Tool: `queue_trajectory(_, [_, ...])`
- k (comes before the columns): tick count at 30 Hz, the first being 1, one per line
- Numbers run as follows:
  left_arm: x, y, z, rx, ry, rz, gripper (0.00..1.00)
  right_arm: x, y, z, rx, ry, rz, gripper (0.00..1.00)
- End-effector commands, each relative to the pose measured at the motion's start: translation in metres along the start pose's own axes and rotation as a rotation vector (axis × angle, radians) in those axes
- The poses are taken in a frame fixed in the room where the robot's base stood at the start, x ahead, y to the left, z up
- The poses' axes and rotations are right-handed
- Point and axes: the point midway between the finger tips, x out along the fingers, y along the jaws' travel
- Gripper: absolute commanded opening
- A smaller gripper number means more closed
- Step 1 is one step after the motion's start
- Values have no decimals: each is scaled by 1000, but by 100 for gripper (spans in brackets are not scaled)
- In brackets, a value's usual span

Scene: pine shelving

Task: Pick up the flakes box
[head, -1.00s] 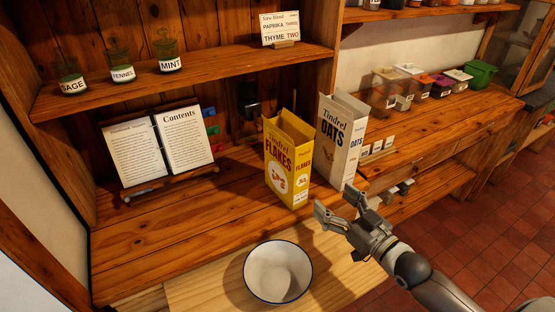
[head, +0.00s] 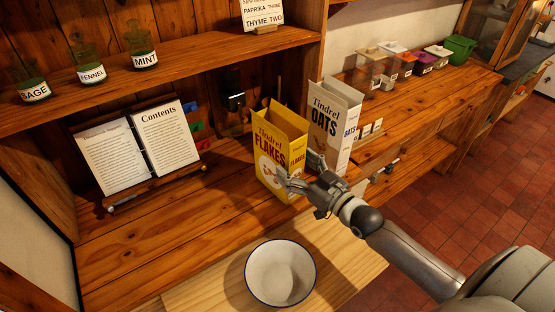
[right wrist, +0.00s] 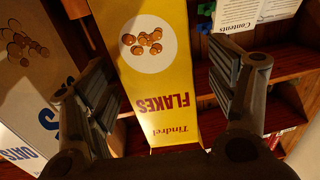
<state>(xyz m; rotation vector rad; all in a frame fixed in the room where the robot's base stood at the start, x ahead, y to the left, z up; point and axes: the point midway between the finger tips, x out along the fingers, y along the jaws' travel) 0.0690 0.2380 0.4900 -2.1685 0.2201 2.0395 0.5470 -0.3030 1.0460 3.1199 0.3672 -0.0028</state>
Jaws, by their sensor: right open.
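The yellow flakes box (head: 270,150) stands upright on the wooden counter, its top open. My right gripper (head: 299,173) is open at the box's lower right front in the head view. In the right wrist view the flakes box (right wrist: 152,75) appears upside down between the two spread fingers of the gripper (right wrist: 165,90), with gaps visible on both sides. The fingers hide part of the box's lower right in the head view. My left gripper is not in view.
The white oats box (head: 328,120) stands close to the right of the flakes box. A white bowl (head: 280,272) sits on a pale board in front. An open book (head: 142,147) on a stand is to the left. Jars and a sign occupy the shelf above.

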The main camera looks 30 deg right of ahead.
Motion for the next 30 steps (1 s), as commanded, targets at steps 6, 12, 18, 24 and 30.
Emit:
queue_trajectory(6, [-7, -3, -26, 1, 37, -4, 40, 12, 1, -2, 0, 0, 0, 79])
queue_trajectory(12, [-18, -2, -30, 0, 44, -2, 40, 36, 2, -1, 0, 1, 0, 79])
queue_trajectory(18, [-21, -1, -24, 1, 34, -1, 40, 52, 2, 1, 0, -1, 0, 79])
queue_trajectory(24, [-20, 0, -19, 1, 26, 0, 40, 54, 2, 2, 0, -1, -1, 79])
queue_trajectory(30, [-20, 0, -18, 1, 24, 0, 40, 53, 2, 2, 0, -1, 0, 64])
